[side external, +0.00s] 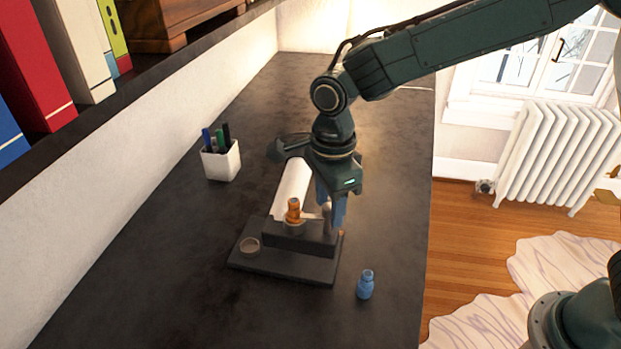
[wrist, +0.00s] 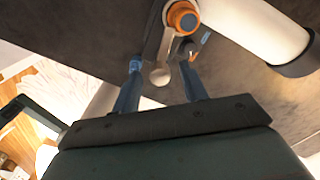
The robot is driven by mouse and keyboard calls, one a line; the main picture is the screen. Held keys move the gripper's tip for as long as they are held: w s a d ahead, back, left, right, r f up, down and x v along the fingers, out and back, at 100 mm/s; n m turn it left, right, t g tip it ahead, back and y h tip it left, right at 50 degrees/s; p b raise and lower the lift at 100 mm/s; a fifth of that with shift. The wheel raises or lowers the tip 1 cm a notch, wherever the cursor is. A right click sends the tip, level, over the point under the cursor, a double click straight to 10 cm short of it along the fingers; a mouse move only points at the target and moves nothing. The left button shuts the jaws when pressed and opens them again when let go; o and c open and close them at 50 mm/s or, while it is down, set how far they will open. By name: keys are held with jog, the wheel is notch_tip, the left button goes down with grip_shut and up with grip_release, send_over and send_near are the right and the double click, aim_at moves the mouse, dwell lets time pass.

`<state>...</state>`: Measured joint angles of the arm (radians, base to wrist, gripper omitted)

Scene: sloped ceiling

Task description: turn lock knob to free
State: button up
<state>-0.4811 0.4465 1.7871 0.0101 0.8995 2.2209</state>
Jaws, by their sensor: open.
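A dark grey fixture (side external: 285,262) stands on the counter, with an orange vial (side external: 293,211) upright in its raised block. A pale rounded knob (wrist: 160,77) shows between my fingers in the wrist view; a grey upright piece (side external: 327,212) at the block's right end looks like the same knob. My gripper (side external: 331,212) points down over that end, its blue fingers open on either side of the knob; contact cannot be told. In the wrist view my gripper (wrist: 161,64) has a clear gap between its fingers. The orange vial top (wrist: 183,18) is just beyond them.
A white cylinder (side external: 291,186) lies behind the block. A round recess (side external: 250,245) is in the fixture's left part. A small blue bottle (side external: 366,285) stands to the right, near the counter edge. A white pen cup (side external: 221,160) stands left. The front counter is clear.

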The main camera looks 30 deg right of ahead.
grip_shut()
